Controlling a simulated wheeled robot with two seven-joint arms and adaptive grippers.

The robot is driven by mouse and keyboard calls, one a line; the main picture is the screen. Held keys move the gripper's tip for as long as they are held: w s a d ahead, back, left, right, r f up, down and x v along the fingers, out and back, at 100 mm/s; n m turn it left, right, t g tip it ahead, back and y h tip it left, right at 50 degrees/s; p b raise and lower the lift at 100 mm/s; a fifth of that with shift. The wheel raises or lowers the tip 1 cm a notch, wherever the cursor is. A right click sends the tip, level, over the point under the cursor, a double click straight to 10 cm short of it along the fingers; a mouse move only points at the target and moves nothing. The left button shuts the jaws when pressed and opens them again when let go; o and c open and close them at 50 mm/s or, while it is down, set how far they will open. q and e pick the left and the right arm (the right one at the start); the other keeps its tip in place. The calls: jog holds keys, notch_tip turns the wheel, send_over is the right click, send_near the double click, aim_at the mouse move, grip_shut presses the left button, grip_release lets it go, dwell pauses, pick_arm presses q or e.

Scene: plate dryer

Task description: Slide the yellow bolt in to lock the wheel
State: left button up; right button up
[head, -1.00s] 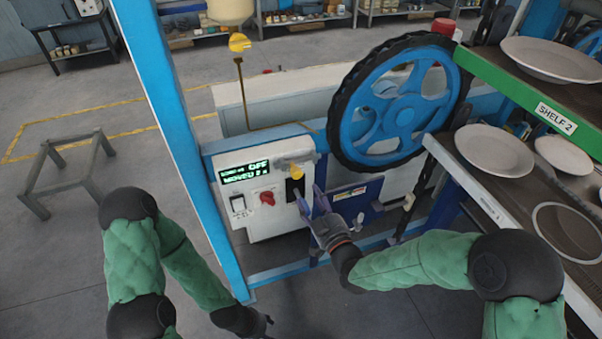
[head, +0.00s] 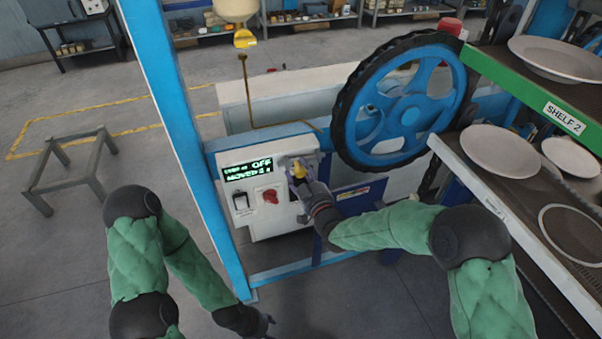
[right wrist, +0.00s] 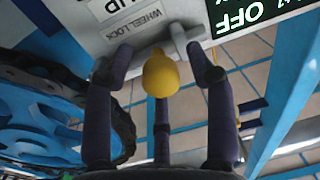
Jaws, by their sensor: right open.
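The yellow bolt's round knob (head: 300,170) is at the top right of the white control box. In the right wrist view the yellow knob (right wrist: 160,74) sits in front of a grey metal pin beside a "WHEEL LOCK" label (right wrist: 142,27). My right gripper (head: 298,174) is at the knob. The wrist view shows its fingers spread on both sides of the knob, open, with visible gaps. The blue wheel (head: 403,110) with a dark rim stands to the right; part of it shows in the wrist view (right wrist: 40,105). My left gripper (head: 262,322) hangs low, its fingers unclear.
The control box (head: 262,225) carries a display reading "OFF", a red knob (head: 270,196) and a switch (head: 240,203). A blue post (head: 180,130) stands left of it. Shelves with plates (head: 498,150) crowd the right. The floor at left is clear around a small table frame (head: 65,180).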

aim_at(310, 159)
jog(key=shift+c, duration=0.3)
grip_shut()
jog(key=d+b, duration=0.1)
jog(key=d, duration=0.1)
jog(key=w+d+b, duration=0.1)
jog(key=d, duration=0.1)
jog(key=shift+w, duration=0.2)
jog(key=shift+d, duration=0.1)
jog(key=shift+o, duration=0.3)
grip_release()
jog(key=shift+d, duration=0.1)
jog(key=shift+s, duration=0.1)
jog(key=v, duration=1.1)
jog(key=shift+s, duration=0.35)
